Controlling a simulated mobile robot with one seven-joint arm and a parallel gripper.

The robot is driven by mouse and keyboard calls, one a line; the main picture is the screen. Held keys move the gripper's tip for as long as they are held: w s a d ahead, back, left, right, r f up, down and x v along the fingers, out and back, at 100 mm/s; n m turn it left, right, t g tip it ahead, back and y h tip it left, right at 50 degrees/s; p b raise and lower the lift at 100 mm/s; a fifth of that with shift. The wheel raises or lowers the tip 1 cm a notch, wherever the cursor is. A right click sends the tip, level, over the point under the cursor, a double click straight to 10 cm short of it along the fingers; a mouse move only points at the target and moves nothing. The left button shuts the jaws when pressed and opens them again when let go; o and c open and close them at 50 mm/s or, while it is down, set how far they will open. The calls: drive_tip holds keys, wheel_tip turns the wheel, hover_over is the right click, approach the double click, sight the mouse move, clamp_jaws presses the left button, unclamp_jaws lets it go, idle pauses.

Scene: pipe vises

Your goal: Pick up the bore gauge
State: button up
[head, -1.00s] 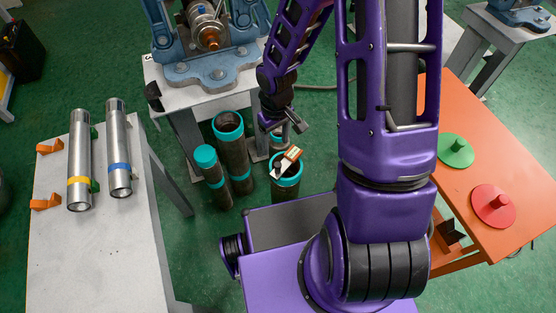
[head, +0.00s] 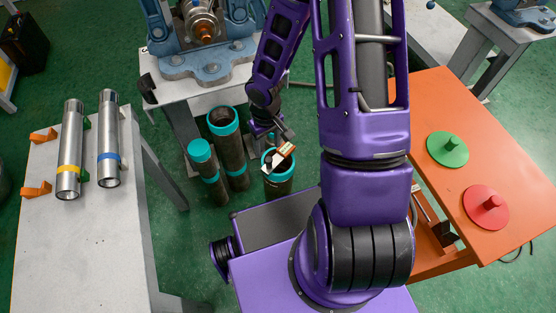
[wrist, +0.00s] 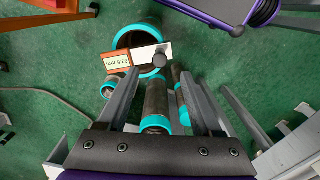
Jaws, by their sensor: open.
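What looks like the bore gauge, a small piece with a brown tag and a white part (head: 286,150), sits at the mouth of a dark tube with a teal rim (head: 279,187). In the wrist view the gauge (wrist: 118,60) shows a readout like "22.6 mm" and a dark round knob, over the tube's rim (wrist: 120,40). My gripper (head: 280,137) is just above and behind it in the head view. In the wrist view my gripper (wrist: 160,78) is open, its two grey fingers apart and the knob roughly between their tips. Contact cannot be told.
Other teal-ended tubes (head: 234,160) stand close by on the green floor. A blue vise (head: 207,60) is on the bench behind. A grey table (head: 85,245) at left holds two metal pipes. An orange table (head: 435,95) at right holds green and red knobbed discs.

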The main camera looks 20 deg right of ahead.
sight(268, 158)
wheel_tip(268, 158, down, 8)
drive_tip(key=shift+r+b, duration=0.15)
drive_tip(key=shift+b, duration=0.9)
clamp_jaws()
idle(0.8)
